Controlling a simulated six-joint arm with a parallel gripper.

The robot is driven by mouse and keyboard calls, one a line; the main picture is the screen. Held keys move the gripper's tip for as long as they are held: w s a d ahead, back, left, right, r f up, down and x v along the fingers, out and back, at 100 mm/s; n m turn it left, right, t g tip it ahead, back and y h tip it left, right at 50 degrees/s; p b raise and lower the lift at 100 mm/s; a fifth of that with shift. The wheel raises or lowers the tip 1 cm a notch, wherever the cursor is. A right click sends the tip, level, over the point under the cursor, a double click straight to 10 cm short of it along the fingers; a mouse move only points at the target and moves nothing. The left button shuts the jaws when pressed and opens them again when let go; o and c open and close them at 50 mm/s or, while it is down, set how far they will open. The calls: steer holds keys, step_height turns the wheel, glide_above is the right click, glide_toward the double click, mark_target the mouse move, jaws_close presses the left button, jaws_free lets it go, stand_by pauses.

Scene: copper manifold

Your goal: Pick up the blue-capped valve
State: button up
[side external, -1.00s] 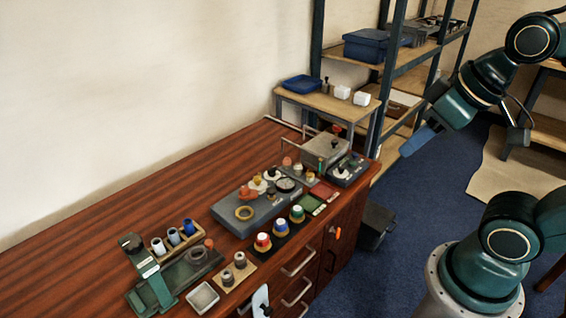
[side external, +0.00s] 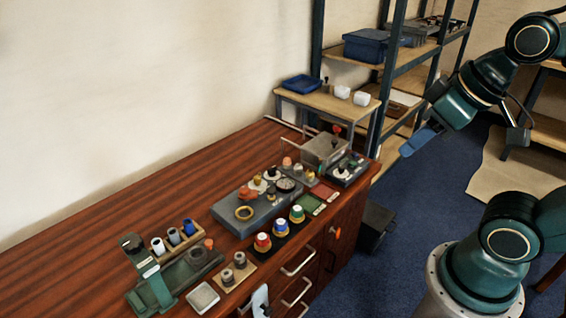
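The blue-capped valve (side external: 280,228) stands upright on a dark strip at the bench's front edge. It is between a red-capped valve (side external: 262,242) on its left and a green-capped valve (side external: 297,214) on its right. All three have a gold-coloured base. My gripper (side external: 420,138) is at the upper right, at the end of my green arm, raised in front of the shelving and well away from the valves.
A grey fixture block (side external: 228,214) with a brass ring lies behind the valves. A green press (side external: 152,280), a rack of small cylinders (side external: 176,238) and a grey square tray (side external: 203,298) are at the left. A metal box (side external: 325,149) stands at the right. The bench's back left is clear.

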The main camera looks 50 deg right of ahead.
steer(key=o, duration=0.7)
steer(key=shift+w, duration=0.1)
